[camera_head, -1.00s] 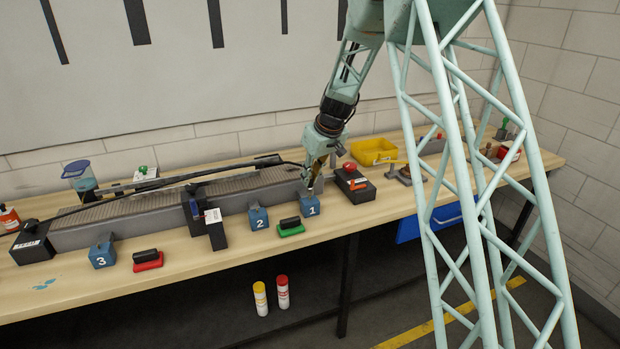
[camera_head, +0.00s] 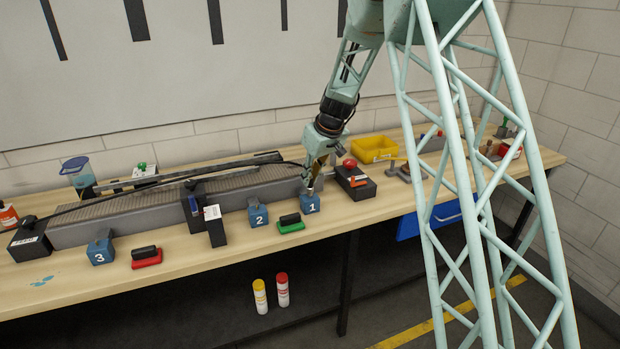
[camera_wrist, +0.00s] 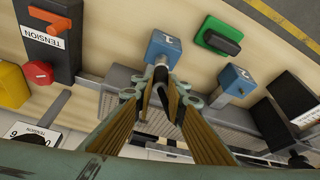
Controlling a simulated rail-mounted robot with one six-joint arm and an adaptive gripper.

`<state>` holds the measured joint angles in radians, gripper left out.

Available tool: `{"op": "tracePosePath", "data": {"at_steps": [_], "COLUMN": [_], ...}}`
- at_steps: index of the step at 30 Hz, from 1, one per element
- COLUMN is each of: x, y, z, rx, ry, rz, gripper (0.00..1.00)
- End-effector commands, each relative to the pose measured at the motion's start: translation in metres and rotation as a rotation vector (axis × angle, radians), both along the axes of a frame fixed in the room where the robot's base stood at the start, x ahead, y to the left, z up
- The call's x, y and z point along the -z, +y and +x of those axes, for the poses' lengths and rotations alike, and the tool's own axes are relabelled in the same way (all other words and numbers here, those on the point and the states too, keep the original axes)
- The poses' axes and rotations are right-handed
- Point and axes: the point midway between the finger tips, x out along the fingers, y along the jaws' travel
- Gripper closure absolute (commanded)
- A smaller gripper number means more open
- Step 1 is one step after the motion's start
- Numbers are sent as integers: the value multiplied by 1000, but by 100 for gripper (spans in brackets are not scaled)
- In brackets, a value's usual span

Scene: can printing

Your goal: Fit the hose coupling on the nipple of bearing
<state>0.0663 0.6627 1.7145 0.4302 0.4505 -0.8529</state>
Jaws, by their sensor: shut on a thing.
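The blue bearing block marked 1 (camera_head: 311,205) stands at the front of the bench, in front of the grey conveyor. My gripper (camera_head: 313,185) points down right at its top. In the wrist view my gripper (camera_wrist: 161,90) is shut on the dark hose coupling (camera_wrist: 161,74), whose end meets the upper part of bearing 1 (camera_wrist: 163,47). The nipple is hidden, so I cannot tell whether the coupling is seated on it. The black hose (camera_head: 120,194) runs left over the conveyor. Bearing 2 (camera_head: 258,216) and bearing 3 (camera_head: 101,250) stand farther left.
A black tension box (camera_head: 356,184) with a red knob stands close right of bearing 1. A green-based block (camera_head: 290,225) and a red-based block (camera_head: 147,258) lie along the front edge. The conveyor (camera_head: 130,211) runs behind. A yellow bin (camera_head: 374,150) is at the back right.

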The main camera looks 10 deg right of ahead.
Motion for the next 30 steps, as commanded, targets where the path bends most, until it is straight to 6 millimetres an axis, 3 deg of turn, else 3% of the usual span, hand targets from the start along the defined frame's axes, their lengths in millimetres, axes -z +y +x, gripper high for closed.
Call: {"op": "tracePosePath", "data": {"at_steps": [20,21,24,30], "x": [11,10,10,10], "y": [0,0,0,0], "z": [0,0,0,0], "rx": [0,0,0,0], "ry": [0,0,0,0], "rz": [0,0,0,0], "gripper": [99,84,75,71]}}
